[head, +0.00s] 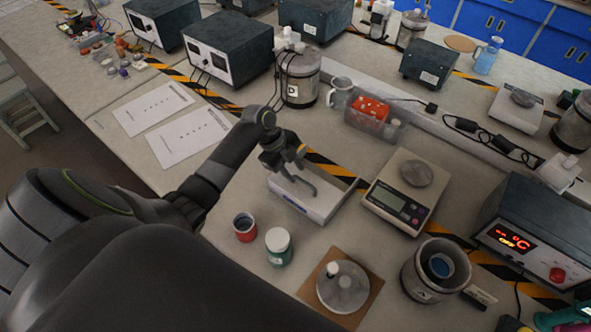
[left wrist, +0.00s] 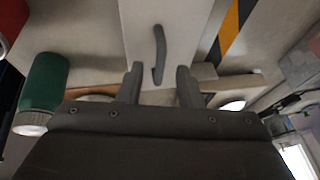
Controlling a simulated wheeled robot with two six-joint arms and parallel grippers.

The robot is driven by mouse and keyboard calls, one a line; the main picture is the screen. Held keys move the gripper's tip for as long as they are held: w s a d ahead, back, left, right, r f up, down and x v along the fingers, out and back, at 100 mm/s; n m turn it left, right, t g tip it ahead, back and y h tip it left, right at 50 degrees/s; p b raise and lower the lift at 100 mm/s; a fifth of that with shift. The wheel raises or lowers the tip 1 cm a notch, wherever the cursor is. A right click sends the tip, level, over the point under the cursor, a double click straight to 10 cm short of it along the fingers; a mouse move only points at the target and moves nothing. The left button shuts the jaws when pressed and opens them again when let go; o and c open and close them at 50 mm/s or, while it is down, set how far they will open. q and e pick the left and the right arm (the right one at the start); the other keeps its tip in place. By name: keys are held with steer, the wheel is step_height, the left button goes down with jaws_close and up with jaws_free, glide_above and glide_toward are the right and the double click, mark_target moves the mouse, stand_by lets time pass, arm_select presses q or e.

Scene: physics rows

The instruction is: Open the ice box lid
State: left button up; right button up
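The white ice box (head: 325,207) stands on the bench near the middle of the head view, with a small blue marking on its front side. Its white lid (left wrist: 188,30) appears closed and carries a dark curved handle (left wrist: 159,55). My left gripper (head: 297,180) is over the box in the head view and hides part of its top. In the left wrist view, the two fingers of my left gripper (left wrist: 160,85) are apart, with the handle's end lying in line with the gap between them. Nothing is visibly gripped. My right gripper is not in view.
A red-and-dark jar (head: 244,228) and a green jar with a white cap (head: 279,247) stand in front of the box. A scale (head: 390,203) is close on its right. A round lid on a wooden board (head: 368,270) and a metal pot (head: 413,283) are nearer me.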

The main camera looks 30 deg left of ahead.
arm_select(q)
steer(key=shift+x, duration=1)
jaws_close()
